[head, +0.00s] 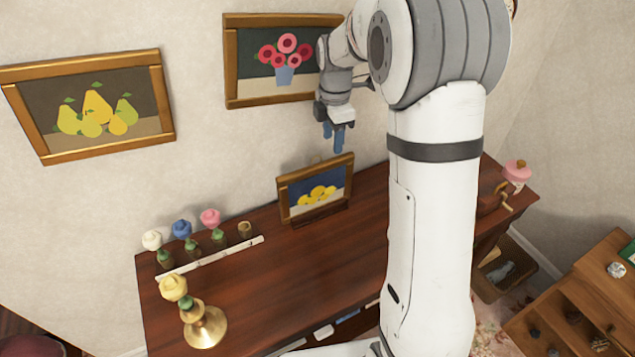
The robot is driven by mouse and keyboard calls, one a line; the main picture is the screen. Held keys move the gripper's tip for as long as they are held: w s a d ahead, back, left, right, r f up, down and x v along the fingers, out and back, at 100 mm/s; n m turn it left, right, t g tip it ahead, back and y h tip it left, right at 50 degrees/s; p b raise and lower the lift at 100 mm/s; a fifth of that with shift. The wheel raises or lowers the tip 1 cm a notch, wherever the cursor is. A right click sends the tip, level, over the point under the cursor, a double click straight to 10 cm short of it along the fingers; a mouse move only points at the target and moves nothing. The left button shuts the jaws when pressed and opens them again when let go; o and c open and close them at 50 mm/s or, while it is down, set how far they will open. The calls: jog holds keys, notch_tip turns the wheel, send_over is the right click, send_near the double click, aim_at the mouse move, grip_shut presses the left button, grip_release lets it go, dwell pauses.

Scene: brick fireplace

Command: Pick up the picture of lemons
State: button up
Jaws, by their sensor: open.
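The picture of lemons (316,193) is a small gold-framed picture with yellow lemons on a dark blue ground. It stands slightly tilted on a small dark stand on the wooden table, near the wall. My gripper (337,137) has blue fingertips that point down. It appears above and a little right of the picture's top edge, apart from it, with nothing visible between the fingers. My large white arm hides the table's right middle part.
Pears (92,104) and flowers (273,88) pictures hang on the wall. The tabletop before the lemon picture is clear.

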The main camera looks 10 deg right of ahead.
aim_at(330, 159)
jog(key=shift+w+f+n, duration=0.5)
jog(key=shift+f, duration=0.35)
jog(key=f+p, duration=0.1)
jog(key=f, duration=0.2)
jog(key=f+p, duration=0.1)
jog(key=f, duration=0.3)
jog(key=shift+s+a+f, duration=0.1)
jog(key=shift+s+a, duration=0.05)
jog(key=shift+s, duration=0.05)
grip_shut()
